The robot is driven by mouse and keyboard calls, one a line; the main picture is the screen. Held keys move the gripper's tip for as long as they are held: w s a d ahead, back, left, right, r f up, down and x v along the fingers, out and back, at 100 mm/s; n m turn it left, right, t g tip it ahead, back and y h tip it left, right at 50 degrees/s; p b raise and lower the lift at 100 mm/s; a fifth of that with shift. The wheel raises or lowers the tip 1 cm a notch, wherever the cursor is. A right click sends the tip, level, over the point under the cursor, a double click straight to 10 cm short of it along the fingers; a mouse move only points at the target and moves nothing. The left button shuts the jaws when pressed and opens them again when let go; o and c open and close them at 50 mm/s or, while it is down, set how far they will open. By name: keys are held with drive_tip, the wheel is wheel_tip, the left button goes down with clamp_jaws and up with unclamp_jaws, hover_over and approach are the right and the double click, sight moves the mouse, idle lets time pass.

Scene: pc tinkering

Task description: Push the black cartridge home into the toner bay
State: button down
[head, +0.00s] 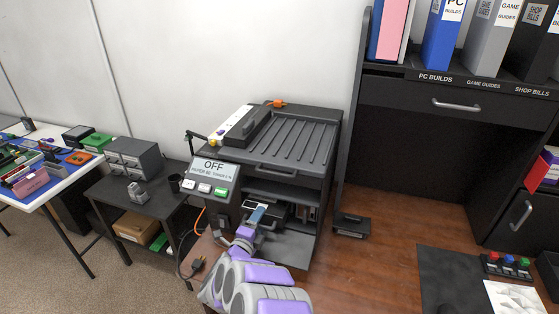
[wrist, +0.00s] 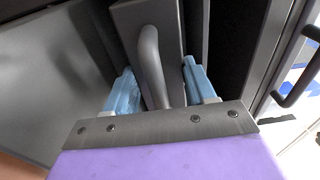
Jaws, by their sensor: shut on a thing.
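The printer (head: 285,150) has its front open, with a dark toner bay (head: 283,192) inside. My gripper (head: 258,213) reaches into the lower part of this opening. In the wrist view my gripper (wrist: 162,88) has its two blue fingers on either side of a curved grey handle (wrist: 150,58). The handle is on the dark face of the black cartridge (wrist: 126,18), which stands between dark walls. My gripper is shut on this handle. In the head view the cartridge is mostly hidden by my gripper and the bay. How deep it sits cannot be told.
A small black box (head: 351,225) lies on the wooden surface right of the printer. A loose plug (head: 198,263) lies at the front left. Wooden surface right of the printer is mostly clear.

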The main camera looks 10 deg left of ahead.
drive_tip(key=shift+w+d, duration=0.1)
drive_tip(key=shift+w, duration=0.8)
drive_tip(key=shift+w, duration=0.3)
drive_tip(key=shift+w+d, duration=0.1)
drive_tip(key=shift+w, duration=0.75)
drive_tip(key=shift+c, duration=1.4)
unclamp_jaws()
drive_tip(key=shift+o, duration=0.4)
drive_tip(key=shift+f, duration=0.4)
drive_tip(key=shift+s+f, duration=0.1)
drive_tip(key=shift+f, duration=0.05)
